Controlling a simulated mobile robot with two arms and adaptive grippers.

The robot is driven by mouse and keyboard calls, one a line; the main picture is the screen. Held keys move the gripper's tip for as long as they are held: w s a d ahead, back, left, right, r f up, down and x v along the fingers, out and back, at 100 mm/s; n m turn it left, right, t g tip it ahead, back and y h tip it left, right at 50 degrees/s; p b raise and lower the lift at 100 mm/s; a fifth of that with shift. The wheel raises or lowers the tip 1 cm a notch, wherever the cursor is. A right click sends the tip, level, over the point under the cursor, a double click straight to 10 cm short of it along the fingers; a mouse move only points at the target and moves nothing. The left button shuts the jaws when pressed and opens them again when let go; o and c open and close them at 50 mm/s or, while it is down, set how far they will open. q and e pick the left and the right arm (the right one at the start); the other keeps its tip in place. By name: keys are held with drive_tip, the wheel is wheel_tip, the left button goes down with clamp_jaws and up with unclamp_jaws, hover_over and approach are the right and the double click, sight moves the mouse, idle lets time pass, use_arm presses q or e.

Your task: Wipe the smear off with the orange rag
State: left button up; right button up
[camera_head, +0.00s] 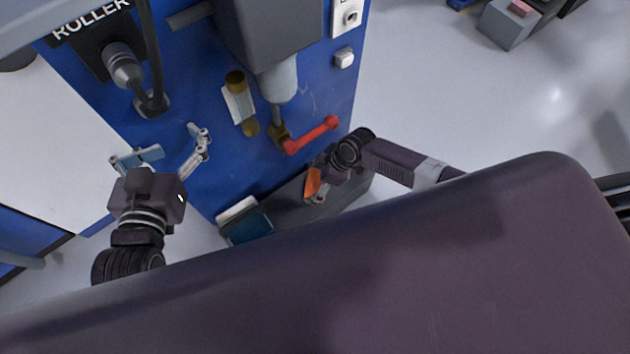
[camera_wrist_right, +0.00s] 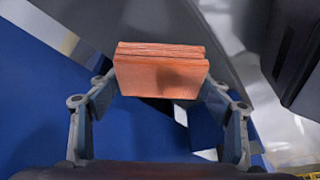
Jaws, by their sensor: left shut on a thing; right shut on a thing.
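The orange rag (camera_head: 313,183) is a folded block in my right gripper (camera_head: 316,187), low at the foot of the blue panel. It also shows in the right wrist view (camera_wrist_right: 160,75), squarely between the two fingers. My left gripper (camera_head: 168,147) is in front of the panel's left part. Its fingers look spread, and I can make out nothing held between them. Faint pale marks (camera_head: 311,97) show on the panel right of the grey housing; I cannot tell if they are the smear.
A blue-and-white box (camera_head: 245,222) stands low by the panel. Open floor (camera_head: 470,90) lies at right.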

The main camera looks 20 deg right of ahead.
sight(172, 151)
use_arm(q)
drive_tip(key=f, duration=0.1)
drive_tip(key=s+f+g, duration=0.1)
drive_tip(key=a+f, duration=0.1)
drive_tip(key=shift+s+f+g+p, duration=0.15)
drive_tip(key=shift+g+p, duration=0.15)
use_arm(e)
drive_tip(key=shift+r, duration=0.35)
use_arm(q)
drive_tip(key=shift+s+a+f+g+y, duration=0.1)
drive_tip(key=shift+s+f+g+y, duration=0.1)
drive_tip(key=shift+s+f+g, duration=0.25)
drive_tip(key=shift+s+a+f+g+y, duration=0.15)
drive_tip(key=shift+s+f+y, duration=0.1)
drive_tip(key=shift+f, duration=0.3)
use_arm(e)
drive_tip(key=shift+r, duration=0.25)
use_arm(q)
drive_tip(key=shift+s+a+f+g+p, duration=0.1)
drive_tip(key=shift+s+f+g+p, duration=0.25)
drive_tip(key=shift+f, duration=0.2)
use_arm(e)
drive_tip(key=shift+r, duration=0.1)
use_arm(q)
drive_tip(key=shift+s, duration=0.1)
